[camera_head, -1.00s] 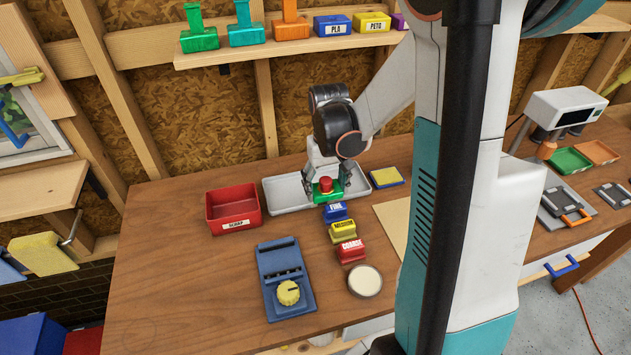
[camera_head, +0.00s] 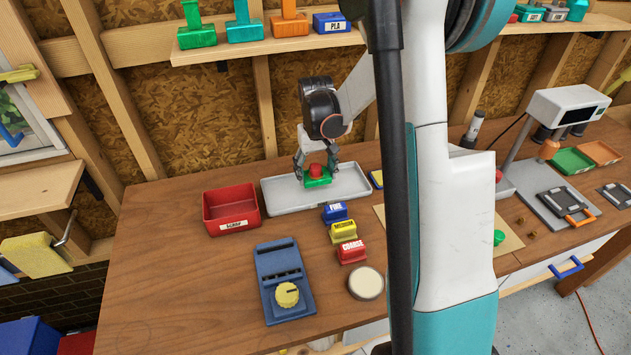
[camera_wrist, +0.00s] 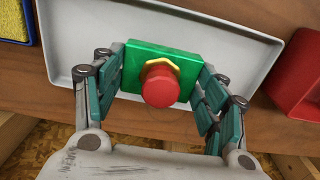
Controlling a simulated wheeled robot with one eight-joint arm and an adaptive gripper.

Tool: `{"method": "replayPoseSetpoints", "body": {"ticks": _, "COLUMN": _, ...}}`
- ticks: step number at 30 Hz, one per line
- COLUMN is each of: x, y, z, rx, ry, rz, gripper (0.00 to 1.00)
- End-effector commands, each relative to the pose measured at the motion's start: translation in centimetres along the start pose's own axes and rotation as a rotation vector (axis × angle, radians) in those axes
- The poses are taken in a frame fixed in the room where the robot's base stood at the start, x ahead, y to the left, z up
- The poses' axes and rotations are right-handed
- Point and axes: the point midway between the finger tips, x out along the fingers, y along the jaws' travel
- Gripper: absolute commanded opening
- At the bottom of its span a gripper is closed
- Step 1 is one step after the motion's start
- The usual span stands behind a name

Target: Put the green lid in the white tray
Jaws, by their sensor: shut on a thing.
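The green lid (camera_wrist: 131,57) is a square plate with a red knob (camera_wrist: 163,84) on a yellow collar. My gripper (camera_head: 316,170) is shut on the green lid, with a finger at each side of the plate, as the wrist view (camera_wrist: 160,75) shows. The white tray (camera_head: 280,199) is a shallow rectangle on the wooden bench. The lid is over the tray's area, near its middle in the head view. I cannot tell whether the lid touches the tray floor. The tray looks otherwise empty.
A red scrap bin (camera_head: 231,211) stands just left of the tray. Blue, yellow and red labelled blocks (camera_head: 343,231) stand in front of it. A blue device with a yellow knob (camera_head: 284,283) and a round pale disc (camera_head: 366,282) are nearer. The bench's left front is clear.

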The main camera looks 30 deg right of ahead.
Motion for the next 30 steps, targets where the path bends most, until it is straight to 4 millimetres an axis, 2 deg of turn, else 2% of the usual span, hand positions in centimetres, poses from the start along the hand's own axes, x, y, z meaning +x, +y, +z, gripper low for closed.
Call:
{"method": "replayPoseSetpoints", "body": {"ticks": 9, "x": 3.9, "y": 0.0, "z": -0.3, "rx": 0.0, "ry": 0.0, "rz": 0.0, "gripper": 0.41}}
{"method": "replayPoseSetpoints", "body": {"ticks": 21, "x": 4.2, "y": 0.0, "z": -0.4, "rx": 0.0, "ry": 0.0, "rz": 0.0, "gripper": 0.41}}
{"method": "replayPoseSetpoints", "body": {"ticks": 22, "x": 4.1, "y": 0.0, "z": -0.4, "rx": 0.0, "ry": 0.0, "rz": 0.0, "gripper": 0.73}}
{"method": "replayPoseSetpoints", "body": {"ticks": 24, "x": 4.1, "y": 0.0, "z": -0.4, "rx": 0.0, "ry": 0.0, "rz": 0.0, "gripper": 0.86}}
{"method": "replayPoseSetpoints", "body": {"ticks": 30, "x": 4.1, "y": 0.0, "z": -0.4, "rx": 0.0, "ry": 0.0, "rz": 0.0, "gripper": 0.86}}
